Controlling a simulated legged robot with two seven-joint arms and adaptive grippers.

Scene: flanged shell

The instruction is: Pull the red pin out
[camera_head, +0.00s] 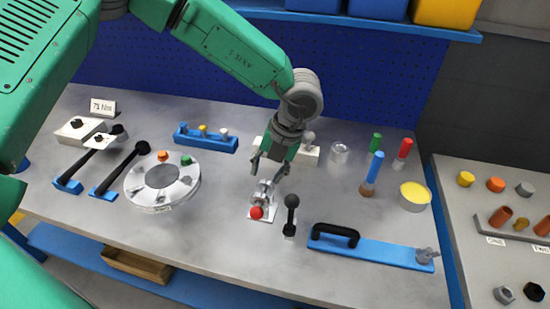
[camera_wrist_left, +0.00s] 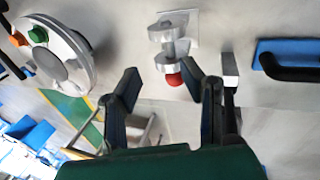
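The red pin shows as a round red knob (camera_head: 256,212) on the front of a small silver metal fixture (camera_head: 262,192) on a white base plate. My left gripper (camera_head: 269,170) comes down from above, just behind and over the fixture, with its fingers apart. In the left wrist view, the open left gripper (camera_wrist_left: 160,80) has the red knob (camera_wrist_left: 173,79) just left of its right fingertip; I cannot tell whether they touch. Nothing is held between the fingers. The pin's shaft is hidden by the fixture. My right gripper is not in view.
A black-knobbed lever (camera_head: 291,204) stands close right of the fixture. A blue bar with a black handle (camera_head: 370,248) lies front right. A silver flanged disc (camera_head: 162,183) sits left. A white block (camera_head: 309,154) is behind the gripper. Bare table lies in front of the fixture.

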